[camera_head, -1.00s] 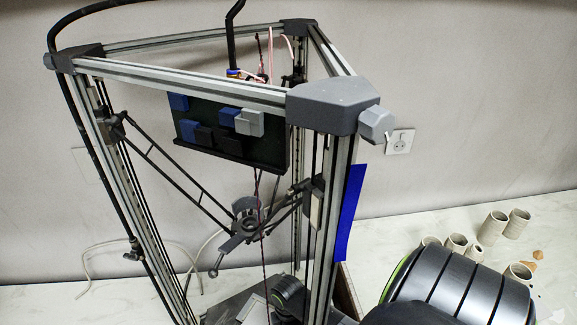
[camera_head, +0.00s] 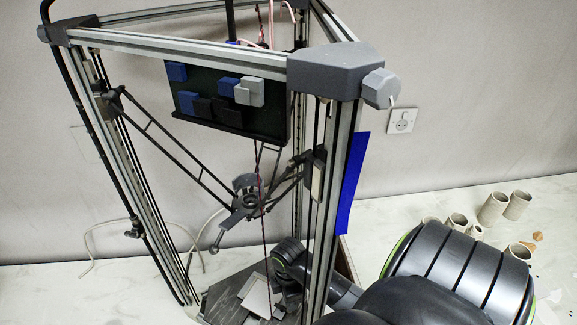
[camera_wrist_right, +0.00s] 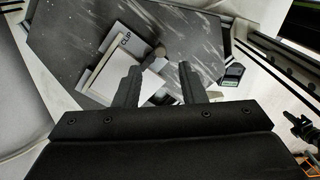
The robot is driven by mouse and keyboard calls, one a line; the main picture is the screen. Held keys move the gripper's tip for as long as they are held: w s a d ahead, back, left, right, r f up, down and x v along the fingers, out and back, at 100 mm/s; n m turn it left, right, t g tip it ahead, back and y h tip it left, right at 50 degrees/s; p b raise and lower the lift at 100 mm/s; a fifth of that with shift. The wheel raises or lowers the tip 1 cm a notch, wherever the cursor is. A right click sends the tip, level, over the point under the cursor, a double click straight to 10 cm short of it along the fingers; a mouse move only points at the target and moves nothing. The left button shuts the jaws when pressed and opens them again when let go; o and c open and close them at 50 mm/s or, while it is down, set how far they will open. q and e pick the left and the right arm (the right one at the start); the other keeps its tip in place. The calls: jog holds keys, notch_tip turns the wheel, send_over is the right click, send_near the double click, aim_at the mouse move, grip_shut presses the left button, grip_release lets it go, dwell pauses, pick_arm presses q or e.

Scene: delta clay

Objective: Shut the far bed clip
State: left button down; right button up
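The printer's dark bed (camera_head: 228,292) is at the bottom of the three-post frame and fills the top of the right wrist view (camera_wrist_right: 75,40). A white panel marked CLIP (camera_wrist_right: 122,44) lies on it beside a pale square plate (camera_wrist_right: 108,78). A small grey rounded piece (camera_wrist_right: 160,52) sits by the panel; I cannot tell whether it is the clip's lever or how far it is shut. My right gripper (camera_wrist_right: 158,70) is open, its fingers apart over the bed near the plate. In the head view its arm reaches in behind the front post; the fingertips are hidden. My left gripper is out of view.
The front post (camera_head: 330,180) with blue tape stands close to my right arm. The print head (camera_head: 247,200) hangs on rods above the bed, with a thin cord nearby. Several pale tubes (camera_head: 492,208) stand on the table to the right.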

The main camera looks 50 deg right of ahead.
notch_tip(320, 180, up, 11)
jog(key=shift+w+r+b, duration=0.15)
jog(key=shift+r+b, duration=0.05)
jog(key=shift+b, duration=0.25)
jog(key=shift+d+f, duration=0.1)
jog(key=shift+d, duration=0.05)
